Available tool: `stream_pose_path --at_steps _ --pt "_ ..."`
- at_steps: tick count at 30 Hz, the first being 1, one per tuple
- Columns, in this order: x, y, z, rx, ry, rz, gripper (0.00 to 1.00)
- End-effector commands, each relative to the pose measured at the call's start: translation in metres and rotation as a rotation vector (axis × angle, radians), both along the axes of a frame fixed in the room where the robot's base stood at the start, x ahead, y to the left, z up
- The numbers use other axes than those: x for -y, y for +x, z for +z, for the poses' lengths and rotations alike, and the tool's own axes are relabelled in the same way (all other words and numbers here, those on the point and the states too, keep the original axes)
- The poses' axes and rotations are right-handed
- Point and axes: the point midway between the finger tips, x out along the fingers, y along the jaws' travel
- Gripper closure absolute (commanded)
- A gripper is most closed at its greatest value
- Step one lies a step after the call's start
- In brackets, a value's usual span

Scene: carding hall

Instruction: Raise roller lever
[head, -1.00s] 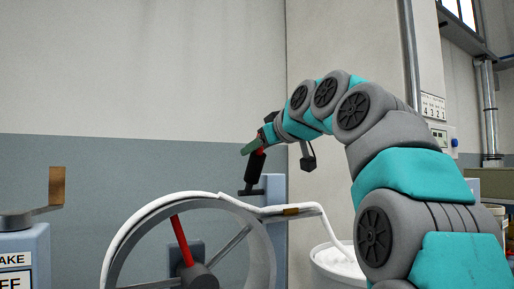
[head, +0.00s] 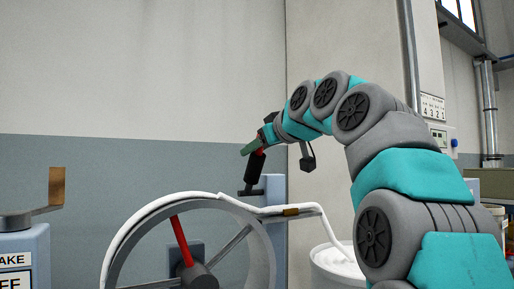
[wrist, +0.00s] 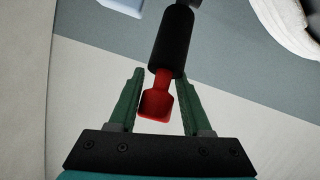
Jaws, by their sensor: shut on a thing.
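The roller lever has a black grip (head: 254,167) and a red end. In the head view it stands nearly upright, leaning a little to the right, on a dark pivot beside the blue-grey post behind the wheel. My gripper (head: 250,147) is at its upper end, with green fingers shut on it. In the wrist view my gripper (wrist: 160,78) has one finger on each side of the lever (wrist: 174,42), and the red end shows between them. The exact contact faces are hidden.
A large wheel (head: 270,262) with a white sliver band over its rim and a red spoke stands in front. A white can (head: 325,262) is right of it. A blue-grey brake box (head: 28,245) with a brown-tipped handle is at left.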

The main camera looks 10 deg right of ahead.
Motion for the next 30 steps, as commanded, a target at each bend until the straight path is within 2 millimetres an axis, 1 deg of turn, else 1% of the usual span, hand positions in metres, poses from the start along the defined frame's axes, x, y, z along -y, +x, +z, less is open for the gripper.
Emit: stream_pose_path --at_steps 1,3,4,8,9,17,20,26,30 --pt "0.001 0.004 -0.009 -0.018 -0.007 -0.003 1.0" --pt "0.001 0.004 -0.009 -0.018 -0.006 -0.002 1.0" --pt "0.001 0.004 -0.009 -0.018 -0.007 -0.002 0.48" --pt "0.001 0.003 -0.007 -0.014 -0.005 -0.002 0.33" --pt "0.001 0.003 -0.007 -0.012 -0.004 -0.001 0.31" --pt "0.001 0.001 -0.003 -0.007 -0.002 0.0 0.31" --pt "0.002 -0.004 -0.002 -0.005 -0.003 0.0 0.31" --pt "0.008 -0.025 0.004 -0.002 -0.002 -0.001 0.31" --pt "0.016 -0.046 0.008 -0.007 -0.004 -0.001 0.31"
